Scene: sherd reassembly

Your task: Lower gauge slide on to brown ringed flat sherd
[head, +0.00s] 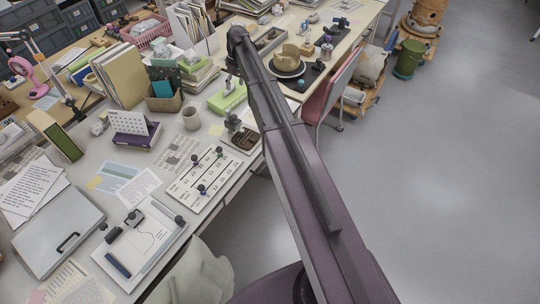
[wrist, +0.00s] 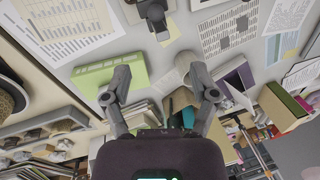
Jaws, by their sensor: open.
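A dark upright device, which looks like the gauge, stands on the near table (head: 233,122). In the wrist view its dark body (wrist: 153,12) is cut off by the top edge. A dark brown flat piece (head: 245,139) lies just in front of it in the head view. It is too small to tell whether this is the ringed sherd, or whether the slide touches anything. My gripper (wrist: 158,95) is open and empty, its two fingers wide apart, with the device beyond the fingertips. My arm hides much of the gripper in the head view.
A green box (head: 227,98) and a mug (head: 191,118) stand close to the device. A white board with several knobs (head: 200,180) lies nearer.

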